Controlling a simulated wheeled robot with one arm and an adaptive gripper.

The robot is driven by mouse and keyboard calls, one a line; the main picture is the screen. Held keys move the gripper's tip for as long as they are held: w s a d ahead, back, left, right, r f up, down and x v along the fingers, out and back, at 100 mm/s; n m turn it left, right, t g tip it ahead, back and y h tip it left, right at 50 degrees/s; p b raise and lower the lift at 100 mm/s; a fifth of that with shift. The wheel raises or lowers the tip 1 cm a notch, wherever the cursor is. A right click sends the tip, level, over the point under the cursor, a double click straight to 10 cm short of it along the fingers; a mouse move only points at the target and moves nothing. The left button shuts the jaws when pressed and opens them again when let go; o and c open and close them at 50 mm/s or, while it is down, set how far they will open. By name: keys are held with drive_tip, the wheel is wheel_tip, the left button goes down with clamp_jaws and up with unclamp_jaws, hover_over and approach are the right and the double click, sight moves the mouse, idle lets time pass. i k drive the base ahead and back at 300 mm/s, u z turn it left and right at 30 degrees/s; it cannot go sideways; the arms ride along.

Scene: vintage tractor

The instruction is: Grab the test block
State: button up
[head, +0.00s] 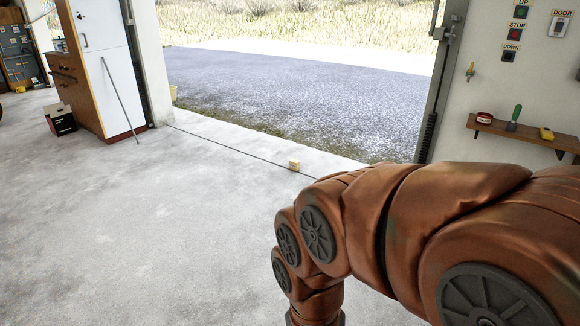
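A small pale yellow block (294,165), which looks like the test block, lies on the concrete floor near the open garage doorway. It sits close to the dark line across the threshold. My arm comes in from the right and bends down at the bottom of the head view. My gripper is below the picture edge, so I cannot see it. The block is just beyond and a little left of the arm's upper edge, and nothing visible touches it.
A white cabinet (100,60) with a rod leaning on it stands at the left, with a dark box (60,120) beside it. A wall shelf (520,131) holds small tools at the right. The floor (160,230) between is clear.

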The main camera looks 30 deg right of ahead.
sight(295, 165)
drive_tip(key=z, duration=1.3)
drive_tip(key=i, duration=6.35)
drive_tip(key=u, duration=2.8)
